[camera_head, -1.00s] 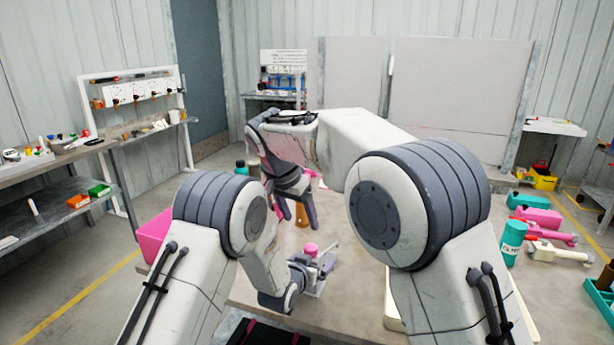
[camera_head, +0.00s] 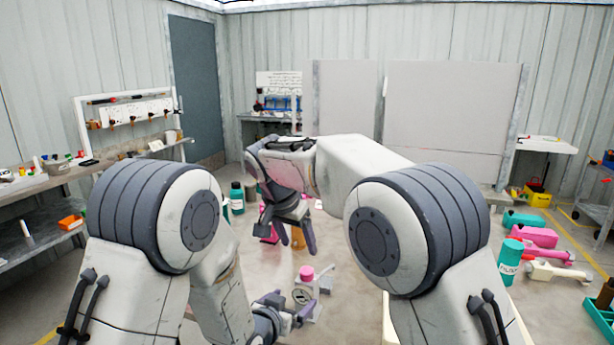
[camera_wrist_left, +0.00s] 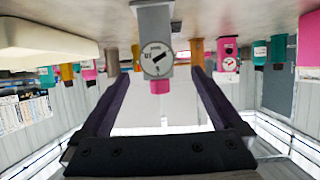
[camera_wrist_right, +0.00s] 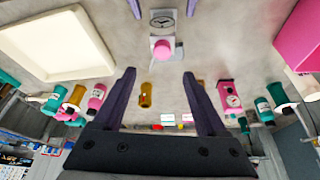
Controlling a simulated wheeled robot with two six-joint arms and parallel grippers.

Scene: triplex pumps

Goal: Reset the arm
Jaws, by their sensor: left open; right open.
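My right gripper (camera_head: 297,238) hangs higher and further back, fingers pointing down. In the right wrist view its fingers (camera_wrist_right: 160,76) are spread and empty, and the pink-capped dial part (camera_wrist_right: 162,45) stands beyond them. My left forearm is partly hidden by its large joint.
An amber cylinder (camera_wrist_right: 147,95) and a white tray (camera_wrist_right: 50,45) show in the right wrist view. A side bench (camera_head: 60,182) stands left.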

